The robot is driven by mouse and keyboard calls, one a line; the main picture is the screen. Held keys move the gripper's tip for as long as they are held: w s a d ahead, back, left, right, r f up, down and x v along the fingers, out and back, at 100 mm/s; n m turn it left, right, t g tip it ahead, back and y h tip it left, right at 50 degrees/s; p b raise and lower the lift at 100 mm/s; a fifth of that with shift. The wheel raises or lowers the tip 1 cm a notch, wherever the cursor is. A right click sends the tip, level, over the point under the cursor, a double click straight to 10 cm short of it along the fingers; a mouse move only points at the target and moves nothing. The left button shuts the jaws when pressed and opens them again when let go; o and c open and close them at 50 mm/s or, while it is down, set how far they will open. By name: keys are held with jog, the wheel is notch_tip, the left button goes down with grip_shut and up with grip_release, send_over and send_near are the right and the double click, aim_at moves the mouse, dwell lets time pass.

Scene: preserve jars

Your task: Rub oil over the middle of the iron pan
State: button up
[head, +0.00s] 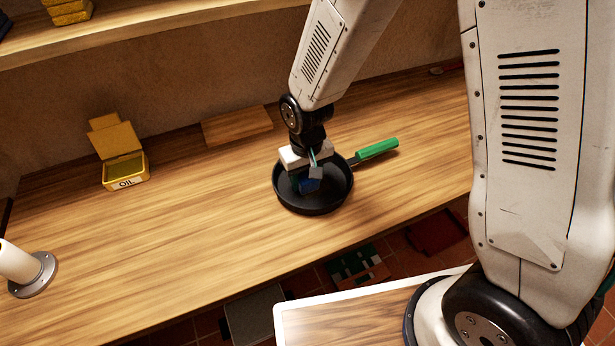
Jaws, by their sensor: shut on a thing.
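The black iron pan (325,203) sits on the wooden counter with its green handle (377,149) pointing to the upper right. My gripper (312,178) is over the pan, pointing down, and is shut on a small dark blue block (309,186). The block is low inside the pan, near its middle. I cannot tell whether it touches the pan's floor. My gripper hides part of the pan's far side. A yellow box labelled OIL (126,172) stands open at the left, with its lid raised at the back.
A flat wooden board (237,125) lies at the back of the counter. A white cylinder on a grey round base (32,275) stands at the left front. A shelf (150,32) runs above. The counter (190,240) between oil box and pan is clear.

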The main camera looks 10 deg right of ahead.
aim_at(306, 174)
notch_tip(306, 174, up, 2)
jog(key=shift+d+r, duration=0.1)
jog(key=shift+r, duration=0.1)
jog(key=shift+a+r, duration=0.2)
jog(key=shift+r, duration=2.65)
